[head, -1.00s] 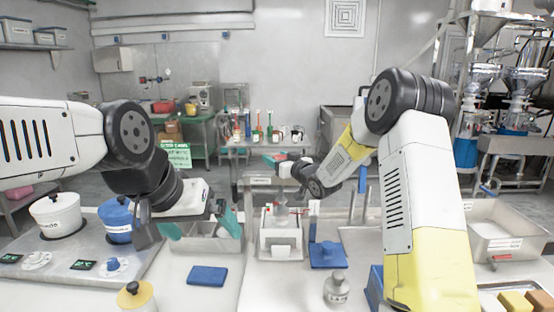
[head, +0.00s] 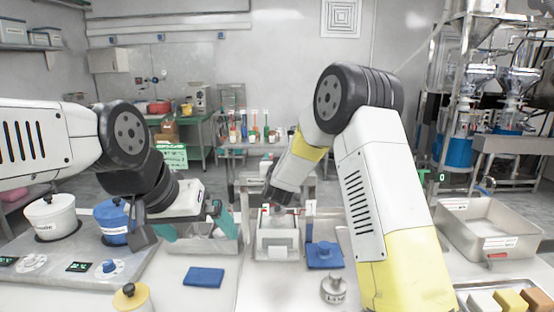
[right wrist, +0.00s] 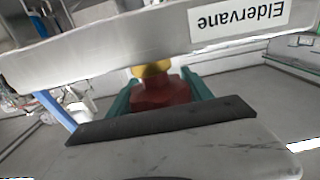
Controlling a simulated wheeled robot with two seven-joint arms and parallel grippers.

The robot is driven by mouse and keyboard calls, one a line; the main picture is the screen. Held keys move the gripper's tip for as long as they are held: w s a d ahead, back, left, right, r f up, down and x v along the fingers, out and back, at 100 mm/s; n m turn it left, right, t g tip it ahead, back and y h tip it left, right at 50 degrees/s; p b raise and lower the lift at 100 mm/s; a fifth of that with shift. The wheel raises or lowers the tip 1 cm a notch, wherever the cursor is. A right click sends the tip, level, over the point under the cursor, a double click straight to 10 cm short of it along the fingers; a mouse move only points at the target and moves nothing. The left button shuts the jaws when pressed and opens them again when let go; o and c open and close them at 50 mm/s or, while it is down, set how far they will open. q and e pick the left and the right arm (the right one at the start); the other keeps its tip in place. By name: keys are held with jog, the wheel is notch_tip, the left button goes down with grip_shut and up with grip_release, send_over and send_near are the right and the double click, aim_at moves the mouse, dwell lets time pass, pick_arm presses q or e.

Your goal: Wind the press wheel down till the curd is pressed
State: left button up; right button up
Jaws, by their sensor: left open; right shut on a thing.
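The press (head: 243,190) stands mid-table in the head view, a grey frame around a pale mould box (head: 278,254). The curd cannot be made out. My right arm reaches down at the press and hides its top and my right gripper in the head view. In the right wrist view, my right gripper (right wrist: 160,92) has teal fingers shut on a red part (right wrist: 162,95) with a yellow piece, apparently the press wheel, beside a grey beam labelled Eldervane (right wrist: 120,42). My left gripper (head: 195,226) is open, at a grey bin (head: 205,246) left of the press.
A blue pad (head: 204,277) lies front left. White (head: 52,217) and blue (head: 115,221) pots sit on the left hob. A steel basin (head: 487,228) stands right.

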dwell(0.4)
jog(key=o, duration=1.4)
jog(key=shift+c, duration=0.2)
jog(key=s, duration=0.8)
jog(key=shift+r, duration=0.1)
